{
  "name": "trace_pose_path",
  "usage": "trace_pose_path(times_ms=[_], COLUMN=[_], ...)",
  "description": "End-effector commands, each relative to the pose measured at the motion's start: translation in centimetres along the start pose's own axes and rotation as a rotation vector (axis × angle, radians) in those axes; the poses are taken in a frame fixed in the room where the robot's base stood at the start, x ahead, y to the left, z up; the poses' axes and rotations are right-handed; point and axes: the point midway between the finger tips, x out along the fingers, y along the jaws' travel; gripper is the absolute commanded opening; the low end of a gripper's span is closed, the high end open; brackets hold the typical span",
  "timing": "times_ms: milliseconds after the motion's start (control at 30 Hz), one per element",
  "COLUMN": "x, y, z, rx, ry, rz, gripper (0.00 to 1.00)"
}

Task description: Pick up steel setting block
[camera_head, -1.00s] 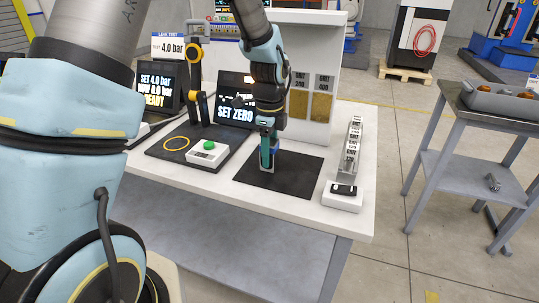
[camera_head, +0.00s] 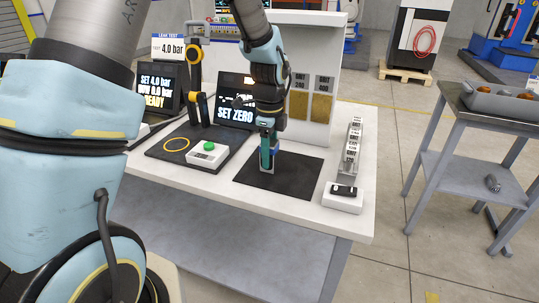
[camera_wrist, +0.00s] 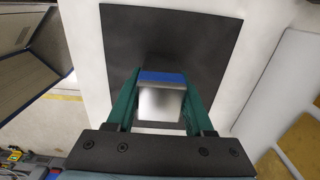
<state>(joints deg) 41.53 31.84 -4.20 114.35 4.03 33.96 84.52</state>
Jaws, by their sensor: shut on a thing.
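The steel setting block (camera_wrist: 158,103) is a bright metal block with a blue band at its far edge in the wrist view. My gripper (camera_wrist: 160,100) is shut on it, with one green finger on each side. In the head view my gripper (camera_head: 268,155) points down over the black mat (camera_head: 300,178) on the white bench. The block is mostly hidden there by the fingers. I cannot tell whether its lower end touches the mat.
A base with a green button (camera_head: 208,146) stands left of the mat. A white unit with a labelled rack (camera_head: 342,197) stands to the right. A panel with brown pads (camera_head: 320,107) rises behind. A grey trolley (camera_head: 455,158) stands apart at the right.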

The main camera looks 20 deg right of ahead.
Motion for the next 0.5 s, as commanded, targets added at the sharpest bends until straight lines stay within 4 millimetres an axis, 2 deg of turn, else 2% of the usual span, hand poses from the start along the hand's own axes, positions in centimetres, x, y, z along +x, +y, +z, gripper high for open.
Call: trace_pose_path(times_ms=[167,500], x=[-1.4,-7.4], y=[-0.2,-0.1], z=[0.0,0.1], rx=[-0.001,-0.001], ry=[0.001,0.000], rz=[-0.007,-0.007], gripper=[0.00,0.00])
